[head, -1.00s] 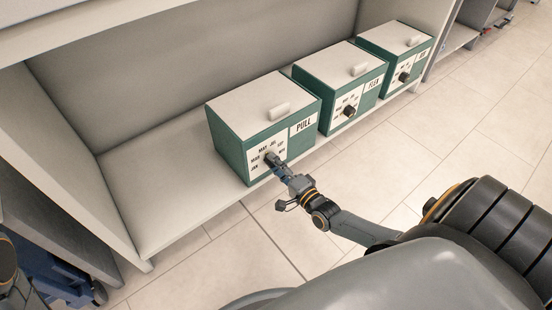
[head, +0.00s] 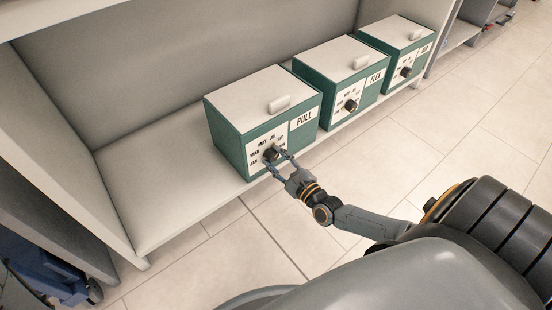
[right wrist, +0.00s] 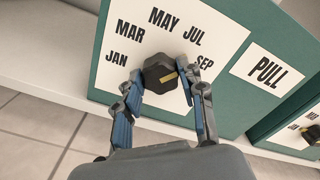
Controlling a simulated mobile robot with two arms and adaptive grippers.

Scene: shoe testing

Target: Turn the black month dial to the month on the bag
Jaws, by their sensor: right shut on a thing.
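The black month dial (head: 271,154) is on the white front panel of the green box labelled PULL (head: 232,148). In the right wrist view the dial (right wrist: 158,70) is faceted, with a yellow mark pointing right, toward the SEP side. JAN, MAR, MAY, JUL and SEP arc around it. My right gripper (head: 279,160) has its fingers on either side of the dial, shut on it; the fingers also show in the right wrist view (right wrist: 160,88). The right finger covers part of the panel below SEP. No bag is in view. My left gripper is not in view.
To the right stand a FLEX box (head: 338,74) and a third green box (head: 398,45), each with a black dial. All three sit on a pale shelf (head: 150,195). The shelf left of the PULL box is empty. Tiled floor (head: 410,165) lies in front.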

